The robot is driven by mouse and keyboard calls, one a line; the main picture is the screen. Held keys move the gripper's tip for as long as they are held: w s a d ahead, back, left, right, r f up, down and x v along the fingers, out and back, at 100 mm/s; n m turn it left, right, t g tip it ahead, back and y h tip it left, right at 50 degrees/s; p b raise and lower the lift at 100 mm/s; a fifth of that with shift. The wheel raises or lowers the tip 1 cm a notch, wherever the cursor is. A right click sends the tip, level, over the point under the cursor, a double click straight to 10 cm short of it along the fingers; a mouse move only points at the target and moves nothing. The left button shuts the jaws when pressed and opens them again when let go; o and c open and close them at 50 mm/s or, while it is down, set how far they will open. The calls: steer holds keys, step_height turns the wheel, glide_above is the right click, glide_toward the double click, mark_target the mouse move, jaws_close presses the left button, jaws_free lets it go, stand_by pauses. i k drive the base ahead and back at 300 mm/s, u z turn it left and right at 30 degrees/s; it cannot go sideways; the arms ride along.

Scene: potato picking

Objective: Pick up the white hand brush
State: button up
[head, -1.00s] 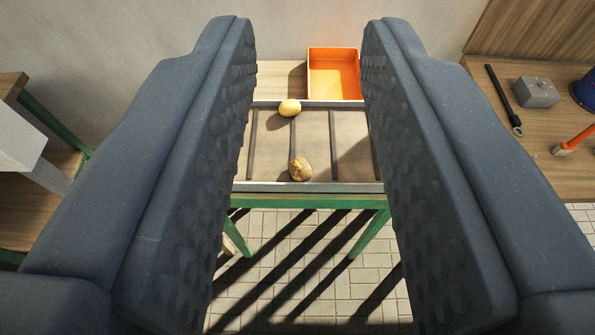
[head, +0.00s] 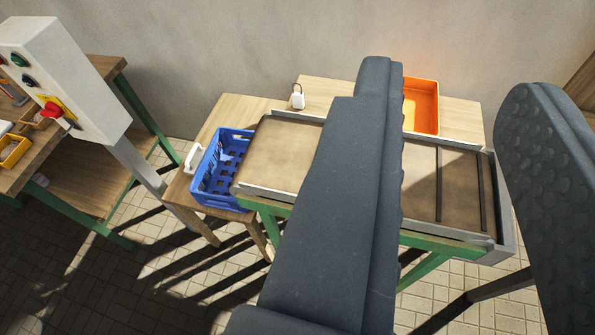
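My gripper (head: 450,85) is open, with its two dark, dimpled fingers wide apart and nothing between them. A small white object with a loop-like handle (head: 193,158) lies on the low wooden table, left of the blue crate. It may be the white hand brush, but I see no bristles and cannot be sure. It is well to the left of my gripper and apart from it. Another white item (head: 5,127) is cut off by the left edge on the workbench; I cannot tell what it is.
A blue crate (head: 208,194) stands at the left end of the conveyor (head: 290,150). A white padlock (head: 297,98) and an orange bin (head: 421,105) are behind it. Tiled floor lies in front.

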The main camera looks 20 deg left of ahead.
mark_target(192, 161)
steer(key=u, duration=2.8)
steer(key=i, duration=1.85)
steer(key=z, duration=2.25)
